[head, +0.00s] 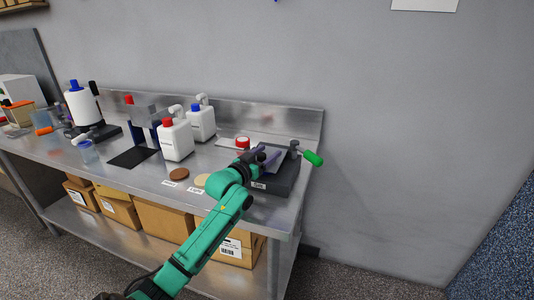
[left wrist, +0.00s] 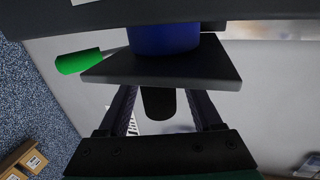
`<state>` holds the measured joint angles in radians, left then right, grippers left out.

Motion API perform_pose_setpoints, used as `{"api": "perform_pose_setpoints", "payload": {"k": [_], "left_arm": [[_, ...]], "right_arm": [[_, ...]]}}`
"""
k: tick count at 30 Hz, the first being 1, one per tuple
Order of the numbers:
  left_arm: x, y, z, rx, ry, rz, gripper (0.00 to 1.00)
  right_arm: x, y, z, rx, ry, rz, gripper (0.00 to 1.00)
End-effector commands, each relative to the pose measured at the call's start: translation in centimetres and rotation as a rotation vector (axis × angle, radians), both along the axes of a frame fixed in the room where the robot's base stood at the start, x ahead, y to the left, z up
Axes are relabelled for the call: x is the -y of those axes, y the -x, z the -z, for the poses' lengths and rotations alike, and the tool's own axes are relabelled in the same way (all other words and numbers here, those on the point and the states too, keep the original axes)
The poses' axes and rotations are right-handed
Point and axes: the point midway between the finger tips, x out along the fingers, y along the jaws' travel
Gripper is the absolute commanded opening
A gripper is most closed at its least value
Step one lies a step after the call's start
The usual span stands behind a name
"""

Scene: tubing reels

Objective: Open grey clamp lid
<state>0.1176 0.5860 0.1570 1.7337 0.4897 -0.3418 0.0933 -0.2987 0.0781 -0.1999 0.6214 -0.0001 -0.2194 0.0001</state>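The clamp device (head: 272,184) is a dark block with a label on its front, at the right end of the steel table. A green handle (head: 313,158) sticks out at its right and also shows in the left wrist view (left wrist: 78,61). In the left wrist view, the grey clamp lid (left wrist: 160,72) is a flat dark plate with a blue cylinder (left wrist: 163,38) behind it. A dark rounded tab (left wrist: 158,103) extends from the plate. My left gripper (left wrist: 160,98) is open, its fingers on either side of the tab with gaps visible. In the head view the left gripper (head: 262,155) partly hides the device. My right gripper is not in view.
White bottles (head: 176,140) and a red-topped item (head: 242,143) stand left of and behind the device. Brown and beige discs (head: 179,174) lie on the table (head: 130,180) to the left. Cardboard boxes (head: 165,222) fill the lower shelf.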

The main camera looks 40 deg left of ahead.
Motion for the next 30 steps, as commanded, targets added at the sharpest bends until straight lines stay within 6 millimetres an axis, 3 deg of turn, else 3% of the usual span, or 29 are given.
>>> {"api": "perform_pose_setpoints", "payload": {"k": [1,5,30], "left_arm": [[0.0,0.01,0.0,0.0,0.0,0.0,0.51],[0.0,0.03,0.0,0.0,0.001,0.0,0.01],[0.0,0.05,-0.01,0.0,0.001,0.0,0.0]], "right_arm": [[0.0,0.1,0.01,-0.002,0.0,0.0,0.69],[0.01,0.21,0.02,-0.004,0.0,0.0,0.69],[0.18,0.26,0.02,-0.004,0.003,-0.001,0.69]]}}
